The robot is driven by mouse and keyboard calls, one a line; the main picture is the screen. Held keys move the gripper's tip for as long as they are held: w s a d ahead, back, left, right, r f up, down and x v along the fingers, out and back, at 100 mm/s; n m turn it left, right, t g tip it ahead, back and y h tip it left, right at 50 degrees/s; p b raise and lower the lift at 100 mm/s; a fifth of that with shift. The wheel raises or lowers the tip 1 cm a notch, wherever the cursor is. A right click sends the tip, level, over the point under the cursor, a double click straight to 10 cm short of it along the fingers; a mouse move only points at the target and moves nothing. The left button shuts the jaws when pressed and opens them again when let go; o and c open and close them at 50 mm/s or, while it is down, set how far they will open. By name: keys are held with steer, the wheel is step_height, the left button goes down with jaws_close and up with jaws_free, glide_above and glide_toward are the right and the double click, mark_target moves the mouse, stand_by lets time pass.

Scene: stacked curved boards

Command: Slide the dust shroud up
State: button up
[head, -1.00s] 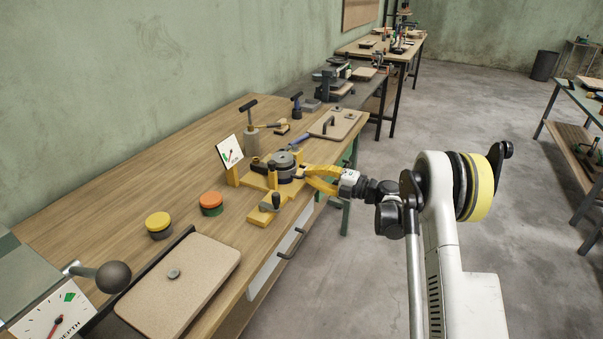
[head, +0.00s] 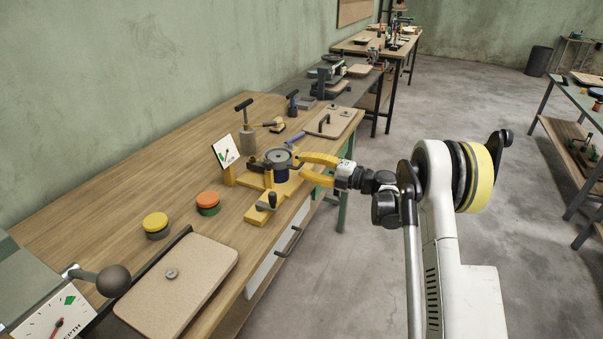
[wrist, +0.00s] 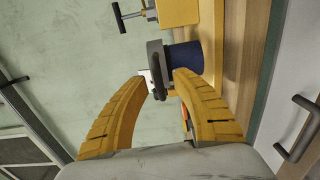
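A round grey cap (head: 278,158) sits above a dark blue cylinder (head: 281,174) on a yellow fixture (head: 259,213) on the bench; I take cap and cylinder to be the shroud assembly, but cannot tell which part is the shroud. In the wrist view the cap (wrist: 156,58) is seen edge-on, with the blue cylinder (wrist: 185,57) to its right. My gripper (head: 299,164) is at the fixture's right side, yellow fingers spread. In the wrist view the fingertips (wrist: 160,77) straddle the cap's edge, the right one beside the blue cylinder. Contact is unclear.
A dial card (head: 226,151) stands left of the fixture, and a dark-knobbed clamp (head: 272,200) in front. An orange-topped puck (head: 208,203), a yellow-topped puck (head: 156,225) and a beige board (head: 180,283) lie nearer. Tools and a board (head: 335,121) lie behind.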

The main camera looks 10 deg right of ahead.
steer(key=b+v, duration=0.1)
steer(key=v, duration=0.6)
stand_by(0.3)
step_height(320, 180, up, 23)
steer(key=w+d+m+t+h, duration=0.2)
steer(key=m+t+h, duration=0.4)
steer(key=m+t, duration=0.35)
steer(key=s+d+r+m+h, duration=0.45)
steer(key=s+m+h, duration=0.25)
steer(key=m+h, duration=0.25)
steer(key=s+a+f+m+g, duration=0.3)
steer(key=s+f, duration=0.4)
steer(key=s, duration=0.4)
steer(key=s+a+f+m+g, duration=0.3)
steer(key=s+f+g, duration=0.2)
steer(key=s, duration=0.7)
steer(key=s+a+f+m+g, duration=0.3)
steer(key=s+a+f+g, duration=0.1)
steer(key=s+f, duration=0.6)
steer(key=shift+s+m+g+y, duration=0.45)
steer(key=shift+s+g, duration=0.1)
steer(key=shift+s, duration=0.25)
